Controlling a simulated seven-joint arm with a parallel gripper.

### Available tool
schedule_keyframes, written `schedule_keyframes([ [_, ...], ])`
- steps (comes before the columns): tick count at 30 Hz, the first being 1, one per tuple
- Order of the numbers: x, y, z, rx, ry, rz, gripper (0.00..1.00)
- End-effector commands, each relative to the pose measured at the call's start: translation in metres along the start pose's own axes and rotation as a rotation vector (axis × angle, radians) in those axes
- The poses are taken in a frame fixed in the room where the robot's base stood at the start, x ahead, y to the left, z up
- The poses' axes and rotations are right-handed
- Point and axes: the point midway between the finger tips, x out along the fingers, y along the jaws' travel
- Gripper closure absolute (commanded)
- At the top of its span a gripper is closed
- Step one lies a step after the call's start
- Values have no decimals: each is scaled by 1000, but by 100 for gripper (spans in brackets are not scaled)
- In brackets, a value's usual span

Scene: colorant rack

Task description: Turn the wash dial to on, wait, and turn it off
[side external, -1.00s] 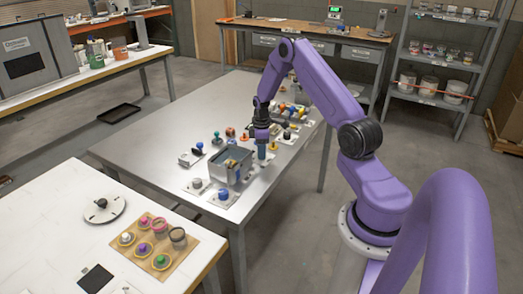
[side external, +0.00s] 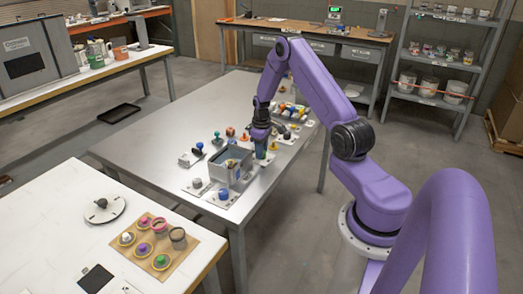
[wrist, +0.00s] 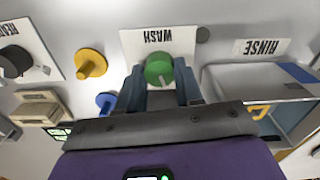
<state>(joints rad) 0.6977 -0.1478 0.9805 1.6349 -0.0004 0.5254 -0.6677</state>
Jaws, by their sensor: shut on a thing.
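The wash dial (wrist: 158,68) is a round green knob with a pale pointer line, which points toward the bottom of the wrist view. It sits on a white plate (wrist: 130,42) marked WASH, which reads upside down there. My gripper (wrist: 160,84) is shut on the dial, with one finger on each side of it. The dial itself is hidden by the fingers in that view.
A yellow knob (wrist: 90,63) and a blue knob (wrist: 106,102) are on the other side. More knobs stand around on the metal table (side external: 150,138), whose left part is clear.

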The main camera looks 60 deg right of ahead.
Motion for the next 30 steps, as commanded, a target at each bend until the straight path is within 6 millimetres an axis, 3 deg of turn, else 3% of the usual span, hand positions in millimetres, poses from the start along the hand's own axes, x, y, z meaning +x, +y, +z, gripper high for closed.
schedule_keyframes([
  [30, 0, 1, 1, 924, -2, -1, 95],
])
